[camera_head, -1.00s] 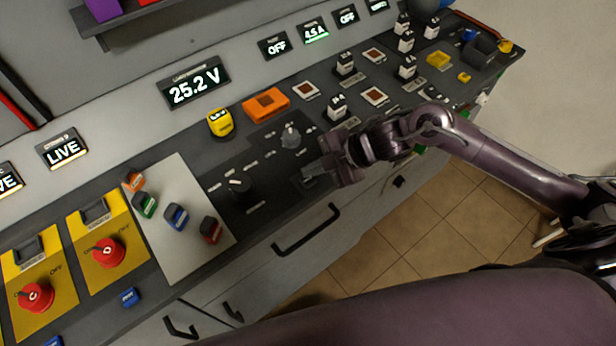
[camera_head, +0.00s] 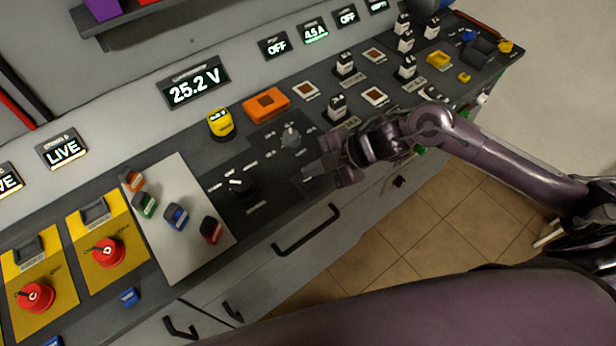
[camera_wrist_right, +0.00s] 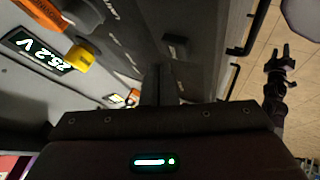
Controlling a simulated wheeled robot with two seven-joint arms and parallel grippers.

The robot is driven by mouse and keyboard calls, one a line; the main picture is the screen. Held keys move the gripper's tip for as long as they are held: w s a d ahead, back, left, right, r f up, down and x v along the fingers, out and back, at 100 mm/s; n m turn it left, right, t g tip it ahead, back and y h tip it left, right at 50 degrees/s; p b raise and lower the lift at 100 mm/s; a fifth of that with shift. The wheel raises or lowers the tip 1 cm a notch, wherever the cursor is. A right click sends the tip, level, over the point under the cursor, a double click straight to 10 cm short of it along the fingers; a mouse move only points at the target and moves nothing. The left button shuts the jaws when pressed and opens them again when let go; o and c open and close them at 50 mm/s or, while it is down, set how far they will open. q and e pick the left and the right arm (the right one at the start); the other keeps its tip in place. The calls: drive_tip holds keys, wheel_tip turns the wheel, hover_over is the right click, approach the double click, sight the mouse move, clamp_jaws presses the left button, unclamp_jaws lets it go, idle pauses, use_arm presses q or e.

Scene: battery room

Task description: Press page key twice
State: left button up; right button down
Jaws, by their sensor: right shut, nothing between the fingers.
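My right gripper (camera_head: 318,171) is shut and empty, low over the dark meter panel near the bench's front edge. In the right wrist view its closed fingers (camera_wrist_right: 157,84) point at the panel. A small dark raised block (camera_wrist_right: 175,46), possibly the page key, shows beside the fingertips in that view. The fingertips cover this spot in the head view, so contact cannot be told. No key label is readable. The voltage display (camera_head: 193,83) reads 25.2 V. A dark forked gripper (camera_wrist_right: 281,62), apparently my left, hangs over the floor at the wrist view's right; its opening is unclear.
A yellow block (camera_head: 220,124) and an orange block (camera_head: 267,104) stand behind. A drawer handle (camera_head: 306,230) juts out below. Coloured blocks sit on a pale plate (camera_head: 185,262).

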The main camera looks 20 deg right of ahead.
sight(313, 179)
drive_tip(key=shift+f, duration=0.1)
drive_tip(key=shift+f, duration=0.35)
drive_tip(key=shift+f+b, duration=0.45)
drive_tip(key=shift+b, duration=0.05)
idle(0.5)
idle(0.3)
drive_tip(key=shift+r+p, duration=0.85)
wheel_tip(313, 179, up, 5)
drive_tip(key=p, duration=0.4)
drive_tip(key=shift+r+p, duration=0.1)
drive_tip(key=shift+p, duration=0.25)
idle(2.0)
